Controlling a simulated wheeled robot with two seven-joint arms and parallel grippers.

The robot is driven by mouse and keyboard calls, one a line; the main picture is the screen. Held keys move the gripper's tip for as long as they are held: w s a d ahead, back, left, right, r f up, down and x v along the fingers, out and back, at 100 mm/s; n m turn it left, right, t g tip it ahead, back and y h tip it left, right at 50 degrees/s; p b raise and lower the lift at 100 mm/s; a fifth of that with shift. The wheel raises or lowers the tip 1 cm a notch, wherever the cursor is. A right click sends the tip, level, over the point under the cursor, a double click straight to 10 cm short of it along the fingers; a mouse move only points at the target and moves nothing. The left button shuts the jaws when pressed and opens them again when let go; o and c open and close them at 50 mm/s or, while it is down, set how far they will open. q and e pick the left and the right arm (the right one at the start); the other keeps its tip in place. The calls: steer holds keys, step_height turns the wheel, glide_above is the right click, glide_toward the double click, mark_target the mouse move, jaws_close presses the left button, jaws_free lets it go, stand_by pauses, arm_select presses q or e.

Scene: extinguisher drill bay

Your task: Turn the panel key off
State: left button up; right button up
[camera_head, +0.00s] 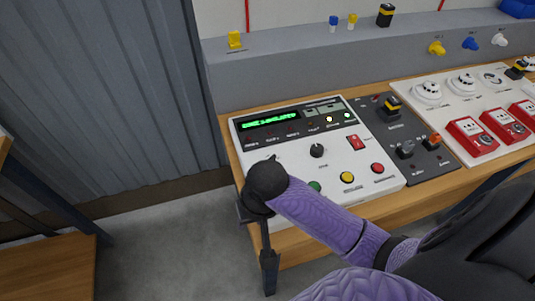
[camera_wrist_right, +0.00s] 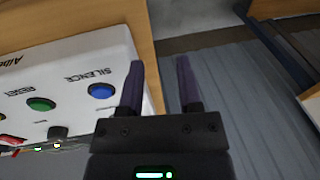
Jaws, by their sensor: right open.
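The white control panel (camera_head: 285,150) lies on the wooden desk. A black round knob (camera_head: 317,150) near its middle looks like the key; its label is too small to read. The same dark knob (camera_wrist_right: 57,132) seems to show at the lower left of the right wrist view. My right gripper (camera_head: 255,215) is at the panel's front left corner, left of and nearer than the knob, and apart from it. Its two fingers (camera_wrist_right: 160,80) are open with nothing between them, over the desk's left edge. The wrist hides the panel's front left corner in the head view. My left gripper is not visible.
A green button (camera_head: 314,186), yellow button (camera_head: 347,177) and red button (camera_head: 378,168) line the panel's front. A red rocker switch (camera_head: 355,142) is right of the knob. A blue silence button (camera_wrist_right: 101,90) is close beside the fingers. Red call points (camera_head: 472,139) stand at right.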

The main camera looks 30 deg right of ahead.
mark_target(271, 157)
steer(key=w+d+r+m, duration=0.1)
steer(key=w, duration=0.1)
steer(key=w+d+r+m, duration=0.1)
steer(key=w+d+m, duration=0.1)
steer(key=w+d+r+m+g+h, duration=0.1)
steer(key=w+d+m, duration=0.1)
steer(key=shift+w, duration=0.4)
steer(key=w+d+r+m, duration=0.1)
steer(key=d+r+m, duration=0.1)
steer(key=w+d+r+m, duration=0.4)
steer(key=d, duration=0.1)
steer(key=shift+m+g+h, duration=0.3)
steer(key=shift+m+g, duration=0.1)
steer(key=shift+d+m, duration=0.25)
steer(key=shift+m, duration=0.05)
step_height(271, 157, down, 9)
steer(key=b, duration=0.3)
steer(key=shift+r, duration=0.1)
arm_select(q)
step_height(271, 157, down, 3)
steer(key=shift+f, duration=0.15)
arm_select(e)
steer(key=shift+a+f, duration=0.1)
steer(key=shift+f, duration=0.15)
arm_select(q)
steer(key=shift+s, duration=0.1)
arm_select(e)
jaws_close()
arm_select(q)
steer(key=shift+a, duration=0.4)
